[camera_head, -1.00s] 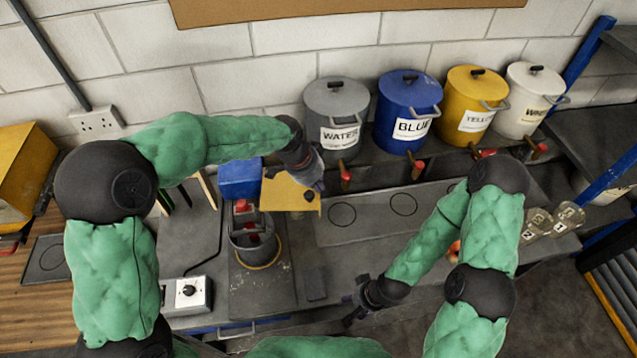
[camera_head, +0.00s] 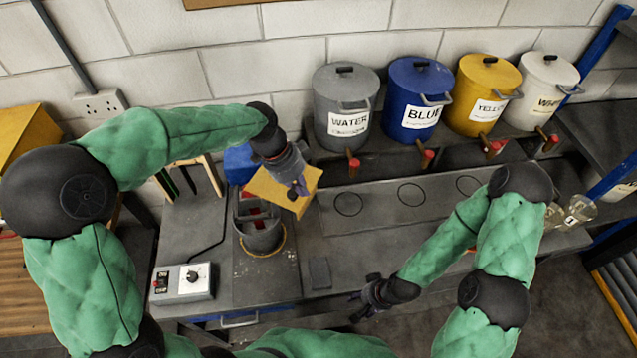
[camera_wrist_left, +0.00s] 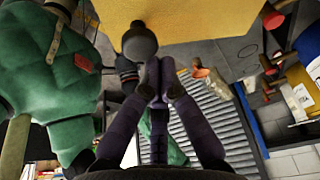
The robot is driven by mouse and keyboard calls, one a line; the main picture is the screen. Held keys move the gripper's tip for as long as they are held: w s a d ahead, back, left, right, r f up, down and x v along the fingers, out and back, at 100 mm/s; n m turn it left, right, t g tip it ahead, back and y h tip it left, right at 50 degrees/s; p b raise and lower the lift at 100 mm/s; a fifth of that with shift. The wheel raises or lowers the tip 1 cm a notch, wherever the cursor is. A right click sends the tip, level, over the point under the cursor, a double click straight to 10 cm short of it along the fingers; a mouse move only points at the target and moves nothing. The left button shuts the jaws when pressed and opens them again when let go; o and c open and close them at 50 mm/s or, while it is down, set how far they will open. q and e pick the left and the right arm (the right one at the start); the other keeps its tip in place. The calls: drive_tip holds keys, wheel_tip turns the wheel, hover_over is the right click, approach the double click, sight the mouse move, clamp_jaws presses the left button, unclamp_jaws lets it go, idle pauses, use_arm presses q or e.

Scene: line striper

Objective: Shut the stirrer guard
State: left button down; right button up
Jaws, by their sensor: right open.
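The stirrer guard appears to be the yellow panel (camera_head: 268,187), tilted beside the grey mixing pot (camera_head: 262,236) with a grey and red stirrer in it. A dark round knob sits on the panel; it also shows in the left wrist view (camera_wrist_left: 139,42) against the yellow face (camera_wrist_left: 190,22). My left gripper (camera_head: 301,189) is at the panel's right side, close to the knob. In the left wrist view its fingers (camera_wrist_left: 158,73) are together just below the knob; contact is unclear. My right gripper (camera_head: 366,297) is open and empty over the bench's front edge.
Grey (camera_head: 345,95), blue (camera_head: 417,95), yellow (camera_head: 486,85) and white (camera_head: 548,85) labelled drums stand along the back. A control box (camera_head: 182,283) sits left of the pot. A blue box (camera_head: 240,163) is behind the panel.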

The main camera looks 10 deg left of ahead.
use_arm(q)
drive_tip(key=s+a+m+g+y+b, duration=0.1)
drive_tip(key=s+a+m+g, duration=0.1)
drive_tip(key=a+m, duration=0.7)
drive_tip(key=shift+a+g+b, duration=0.3)
drive_tip(key=shift+a+g, duration=0.1)
drive_tip(key=shift+a, duration=2.85)
drive_tip(key=shift+d, duration=0.1)
